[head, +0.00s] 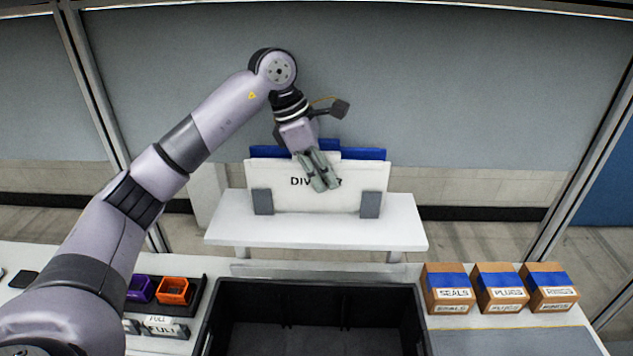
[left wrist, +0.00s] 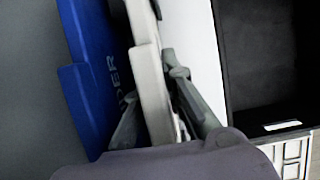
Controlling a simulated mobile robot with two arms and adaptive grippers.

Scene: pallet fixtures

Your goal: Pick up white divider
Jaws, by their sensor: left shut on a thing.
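The white divider (head: 272,180) stands upright on a small white table (head: 392,233) in the head view, with dark lettering on its face partly hidden by my left gripper. My left gripper (head: 322,186) reaches down over its top edge and is shut on it. In the left wrist view the divider (left wrist: 150,85) runs between the two fingers of my left gripper (left wrist: 155,115). A blue divider (head: 365,154) stands right behind the white one and also shows in the left wrist view (left wrist: 85,80). My right gripper is not in view.
Two grey brackets (head: 263,201) stand at the divider's lower front. A black open crate (head: 400,290) sits nearer. Several labelled cardboard boxes (head: 448,289) stand at right; purple (head: 140,289) and orange (head: 173,290) bins stand at left.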

